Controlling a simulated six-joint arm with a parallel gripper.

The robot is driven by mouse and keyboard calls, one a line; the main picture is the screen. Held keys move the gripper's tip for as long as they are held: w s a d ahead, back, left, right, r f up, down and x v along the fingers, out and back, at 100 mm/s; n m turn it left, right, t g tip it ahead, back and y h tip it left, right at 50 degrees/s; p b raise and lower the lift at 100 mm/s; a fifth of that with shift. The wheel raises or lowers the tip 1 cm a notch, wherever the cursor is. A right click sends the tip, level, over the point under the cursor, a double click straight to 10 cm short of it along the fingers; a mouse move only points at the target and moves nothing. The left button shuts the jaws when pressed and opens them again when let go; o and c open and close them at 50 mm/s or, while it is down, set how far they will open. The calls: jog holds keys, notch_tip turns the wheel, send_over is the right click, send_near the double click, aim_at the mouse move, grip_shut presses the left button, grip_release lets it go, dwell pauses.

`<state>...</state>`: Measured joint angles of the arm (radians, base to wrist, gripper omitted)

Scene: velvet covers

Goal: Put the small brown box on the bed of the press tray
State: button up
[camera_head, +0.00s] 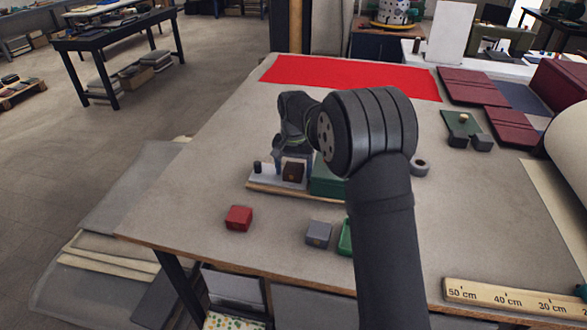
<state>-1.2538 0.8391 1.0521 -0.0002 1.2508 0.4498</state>
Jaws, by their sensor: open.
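The small brown box (293,171) sits on the pale top of a low tray with a wooden front edge (262,187), which looks like the press tray. My gripper (292,163) is open and points down at the brown box. Its fingers appear on either side of the box; whether they touch it cannot be told. A small dark peg (257,167) stands at the tray's left end, and a green block (326,181) is at its right. My arm hides the right part of the tray.
A red box (238,218), a grey box (318,233) and a partly hidden green object (345,238) lie near the front. A red cloth (350,76) lies at the back. Maroon covers (475,86) and a ruler (510,299) are at right. The table's left side is clear.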

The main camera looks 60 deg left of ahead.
notch_tip(320, 180, up, 12)
jog(key=shift+r, duration=0.15)
jog(key=shift+o, duration=0.5)
jog(key=o, duration=0.3)
jog(key=shift+s, duration=0.15)
jog(key=shift+o, duration=1.1)
jog(key=s+d+r+t+y, duration=0.2)
jog(key=s+t, duration=0.1)
jog(key=s, duration=0.3)
jog(key=shift+s+d+r+y, duration=0.2)
jog(key=shift+s+r+y, duration=0.1)
jog(key=shift+s+y, duration=0.1)
send_near(293, 168)
jog(key=s+a+f, duration=0.2)
jog(key=f, duration=0.1)
jog(key=shift+s+a+f, duration=0.25)
jog(key=shift+f, duration=0.05)
jog(key=v, duration=1)
jog(key=shift+d, duration=0.2)
